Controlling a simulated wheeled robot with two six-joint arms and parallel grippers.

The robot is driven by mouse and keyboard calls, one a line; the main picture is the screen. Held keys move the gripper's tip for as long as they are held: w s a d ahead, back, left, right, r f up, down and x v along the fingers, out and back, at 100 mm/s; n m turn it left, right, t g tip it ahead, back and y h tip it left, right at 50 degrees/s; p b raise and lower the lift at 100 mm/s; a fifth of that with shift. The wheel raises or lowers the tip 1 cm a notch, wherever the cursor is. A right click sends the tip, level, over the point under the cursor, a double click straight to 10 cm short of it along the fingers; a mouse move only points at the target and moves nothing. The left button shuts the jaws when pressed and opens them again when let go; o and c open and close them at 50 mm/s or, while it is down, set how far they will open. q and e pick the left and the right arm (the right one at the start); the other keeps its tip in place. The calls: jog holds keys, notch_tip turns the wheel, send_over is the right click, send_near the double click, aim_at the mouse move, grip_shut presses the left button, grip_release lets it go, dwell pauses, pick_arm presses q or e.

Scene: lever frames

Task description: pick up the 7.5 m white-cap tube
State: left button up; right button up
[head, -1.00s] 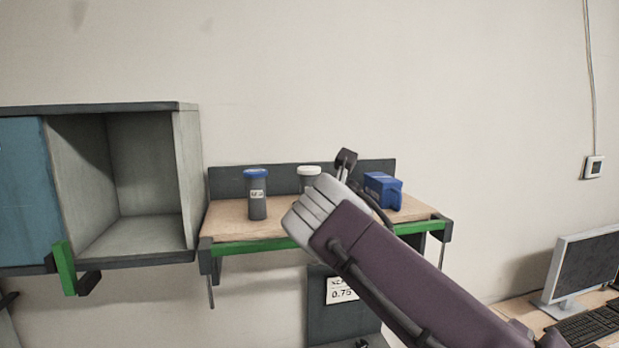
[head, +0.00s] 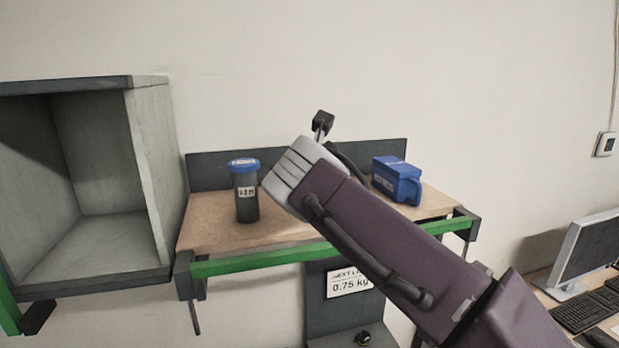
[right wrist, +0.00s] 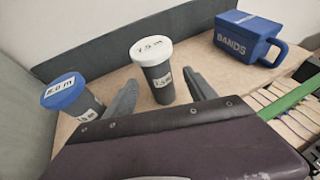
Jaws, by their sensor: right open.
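The white-cap tube (right wrist: 156,72), dark grey with "7.5 m" on its cap, stands upright on the wooden shelf in the right wrist view. My right gripper (right wrist: 161,79) is open, with one finger on either side of the tube's lower body. I cannot tell whether either finger touches it. In the head view my right forearm (head: 375,225) and wrist cover the white-cap tube and the fingers. A blue-cap tube (head: 246,195) stands upright to the left; it also shows in the right wrist view (right wrist: 72,97). My left gripper is not in view.
A blue box with a handle (head: 397,180), marked "BANDS" in the right wrist view (right wrist: 243,38), stands right of the white-cap tube. The wooden shelf (head: 215,232) has a green front rail (head: 265,261) and a dark back panel (head: 215,172). An open grey cabinet (head: 150,150) stands left.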

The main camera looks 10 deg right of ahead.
jog(key=shift+w+d, duration=0.2)
jog(key=shift+w, duration=0.05)
jog(key=shift+w+f, duration=0.25)
jog(key=shift+w, duration=0.1)
jog(key=p+x, duration=0.1)
jog(key=x, duration=0.2)
jog(key=p+x, duration=0.1)
jog(key=x, duration=0.2)
jog(key=shift+w+a+r, duration=0.1)
jog(key=shift+a+r, duration=0.1)
jog(key=shift+a, duration=0.05)
jog(key=shift+w+d+f, duration=0.1)
jog(key=shift+w+f, duration=0.05)
grip_shut()
